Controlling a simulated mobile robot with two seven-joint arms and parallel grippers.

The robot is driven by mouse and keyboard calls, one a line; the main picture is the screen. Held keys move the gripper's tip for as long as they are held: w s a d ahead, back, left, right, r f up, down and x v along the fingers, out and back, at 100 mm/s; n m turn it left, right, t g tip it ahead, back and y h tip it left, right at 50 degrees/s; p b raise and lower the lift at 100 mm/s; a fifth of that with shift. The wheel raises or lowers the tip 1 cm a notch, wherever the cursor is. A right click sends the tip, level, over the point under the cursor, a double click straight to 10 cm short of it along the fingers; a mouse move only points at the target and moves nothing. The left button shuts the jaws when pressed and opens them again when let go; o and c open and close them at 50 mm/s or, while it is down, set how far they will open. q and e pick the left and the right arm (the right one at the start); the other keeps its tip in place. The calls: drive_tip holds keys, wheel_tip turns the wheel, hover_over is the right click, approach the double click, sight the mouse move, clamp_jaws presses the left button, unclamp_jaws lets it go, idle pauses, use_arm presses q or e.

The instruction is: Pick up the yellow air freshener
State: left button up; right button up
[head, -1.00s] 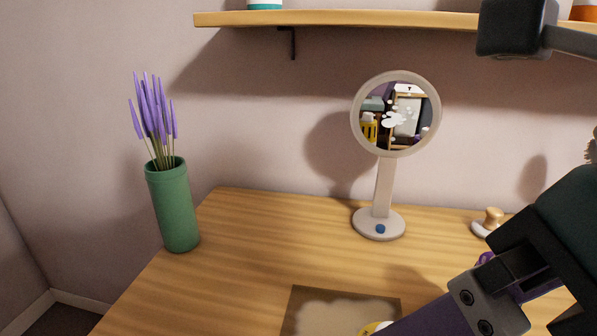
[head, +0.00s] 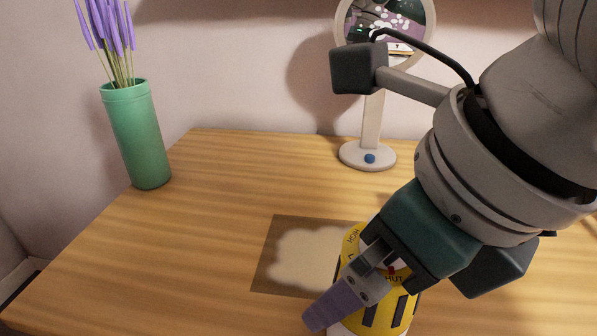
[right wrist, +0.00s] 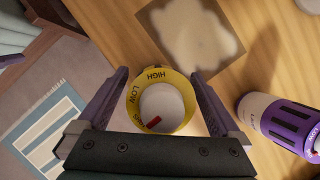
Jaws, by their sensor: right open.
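The yellow air freshener (head: 404,308) stands upright at the front of the wooden tabletop, partly covered by my right gripper in the head view. My right gripper (right wrist: 158,76) is open, with one purple finger on each side of the air freshener. Small gaps seem to show between fingers and ring; I cannot tell whether either finger touches. My left gripper is not in view.
A purple and white canister (right wrist: 260,112) stands close by in the right wrist view. A brown mat with a pale patch (head: 266,270) lies beside the air freshener. A round mirror (head: 368,155) and a green vase of lavender (head: 137,135) stand farther back. The left tabletop is clear.

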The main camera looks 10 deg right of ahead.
drive_tip(key=shift+f, duration=0.15)
drive_tip(key=c, duration=1.4)
